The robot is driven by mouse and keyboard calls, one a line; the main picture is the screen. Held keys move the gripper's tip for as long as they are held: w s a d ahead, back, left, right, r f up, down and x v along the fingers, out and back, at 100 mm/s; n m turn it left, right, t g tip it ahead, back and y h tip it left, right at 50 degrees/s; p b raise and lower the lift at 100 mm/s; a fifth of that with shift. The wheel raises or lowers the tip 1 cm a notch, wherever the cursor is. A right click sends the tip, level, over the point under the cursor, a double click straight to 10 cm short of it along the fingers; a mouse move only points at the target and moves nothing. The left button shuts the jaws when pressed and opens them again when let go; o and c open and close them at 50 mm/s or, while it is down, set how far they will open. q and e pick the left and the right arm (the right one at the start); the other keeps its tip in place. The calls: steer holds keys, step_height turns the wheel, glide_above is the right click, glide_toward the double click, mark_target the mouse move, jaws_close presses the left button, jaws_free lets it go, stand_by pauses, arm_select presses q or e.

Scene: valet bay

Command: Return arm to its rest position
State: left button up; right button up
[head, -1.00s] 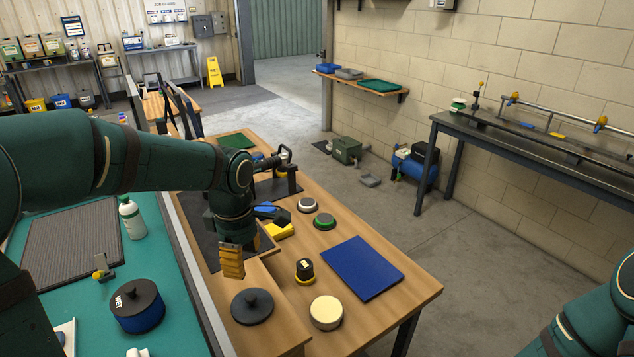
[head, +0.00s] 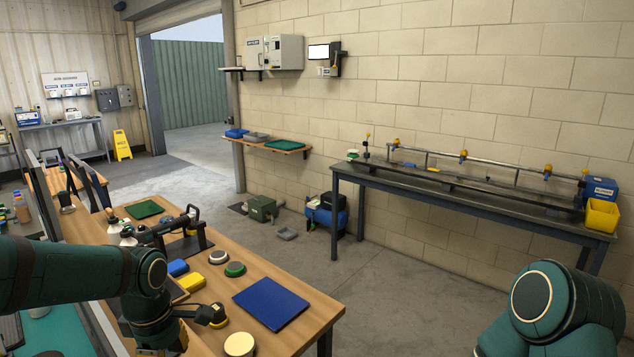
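My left arm (head: 70,278) comes in from the left, over the near end of the wooden bench. My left gripper (head: 162,347) points down at the bottom edge of the head view, left of a black and yellow round tool (head: 212,316). Its fingertips are partly cut off by the edge, so its opening is unclear. No held object shows. My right arm (head: 550,310) shows only as a rounded green joint at the lower right. Its gripper is out of view.
The wooden bench (head: 318,306) carries a blue mat (head: 271,303), a cream round pad (head: 239,345), a yellow block (head: 192,283) and a polisher (head: 165,232). A dark steel table (head: 400,182) stands along the block wall. Open floor (head: 400,290) lies between.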

arm_select(q)
steer(key=w+d+f+m+h+b, duration=0.1)
steer(key=d+f+m, duration=0.2)
steer(key=f, duration=0.4)
steer(key=w+d+f+m+h, duration=0.1)
steer(key=d+f+m, duration=0.15)
steer(key=f, duration=0.35)
steer(key=s+d+f+m+t+b, duration=0.1)
steer(key=s+d+f+m, duration=0.4)
steer(key=f, duration=0.4)
steer(key=s+d+f+m+h+b, duration=0.1)
steer(key=s+d+f+m, duration=0.3)
steer(key=f, duration=0.6)
steer(key=shift+s+d+f+m+t+h, duration=0.3)
steer(key=shift+s+d+m+t, duration=0.1)
steer(key=shift+s+m, duration=0.3)
arm_select(e)
steer(key=x, duration=0.4)
steer(key=shift+s+d+f, duration=0.15)
steer(key=shift+d+f, duration=0.05)
steer(key=shift+d, duration=0.15)
